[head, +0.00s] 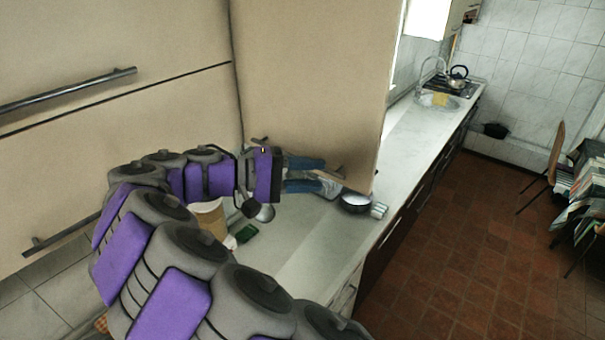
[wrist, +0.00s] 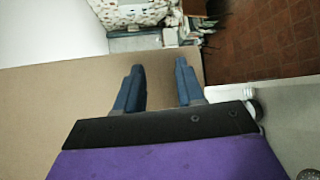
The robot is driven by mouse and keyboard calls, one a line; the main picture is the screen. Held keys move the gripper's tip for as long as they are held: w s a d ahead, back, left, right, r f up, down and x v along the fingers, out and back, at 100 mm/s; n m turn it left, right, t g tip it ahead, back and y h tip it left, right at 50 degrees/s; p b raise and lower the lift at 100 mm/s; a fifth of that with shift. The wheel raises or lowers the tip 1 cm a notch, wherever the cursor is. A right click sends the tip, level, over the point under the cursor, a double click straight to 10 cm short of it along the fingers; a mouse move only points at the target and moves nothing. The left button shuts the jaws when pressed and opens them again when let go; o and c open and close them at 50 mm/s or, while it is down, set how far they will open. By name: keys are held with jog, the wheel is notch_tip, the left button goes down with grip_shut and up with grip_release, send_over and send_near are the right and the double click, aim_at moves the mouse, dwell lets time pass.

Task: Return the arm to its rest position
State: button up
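My arm reaches out from the bottom of the head view and bends to the right over the counter, with purple and grey links. My gripper (head: 330,175) is at its end, beside the beige cabinet panel and just left of a dark pot with a pale inside (head: 355,203). In the wrist view, the two blue fingers of my gripper (wrist: 160,67) stand apart with nothing held between them. The arm hides part of the counter and the things on it.
The beige cabinet panel (head: 310,80) stands close by the gripper. On the counter (head: 310,240) are a cream container (head: 209,217) and a green item (head: 246,233). A kettle (head: 457,77) stands at the far end.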

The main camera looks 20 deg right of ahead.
jog(key=s+d+f+y+b, duration=0.2)
jog(key=s+f+y+b, duration=0.2)
jog(key=s+f+b, duration=0.45)
jog(key=s+d+f+y+b, duration=0.3)
jog(key=s+f+y+b, duration=0.15)
jog(key=s+f, duration=0.6)
jog(key=s+a+f+t+y+b, duration=0.1)
jog(key=s+a+f+y+b, duration=0.2)
jog(key=f, duration=0.7)
jog(key=s+a+f+y+b, duration=0.4)
jog(key=s+a+f+b, duration=0.2)
jog(key=a+f, duration=0.4)
jog(key=shift+s+a+f+n+t+b, duration=0.15)
jog(key=shift+s+f+n+t+b, duration=0.2)
jog(key=shift+f+b, duration=0.4)
jog(key=shift+w+y, duration=0.15)
jog(key=shift+y, duration=0.1)
